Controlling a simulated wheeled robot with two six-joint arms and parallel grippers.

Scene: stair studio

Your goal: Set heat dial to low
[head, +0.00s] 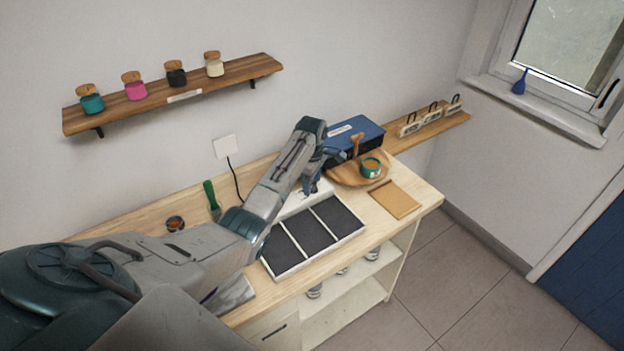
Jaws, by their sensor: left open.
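A white-framed appliance (284,257) with several dark panels lies on the wooden counter; it may be the heated unit. I cannot make out a heat dial or its markings; the appliance's back part is partly hidden by my arm. My left gripper (320,174) is open above the back right part of this appliance, with nothing visible between its fingers. I cannot tell whether it touches anything. My right gripper is not in view.
A blue box (362,134) and a round wooden board (345,177) with a teal jar (371,166) stand right of my gripper. A tan pad (395,199) lies near the counter's right end. A shelf (230,77) holds several jars.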

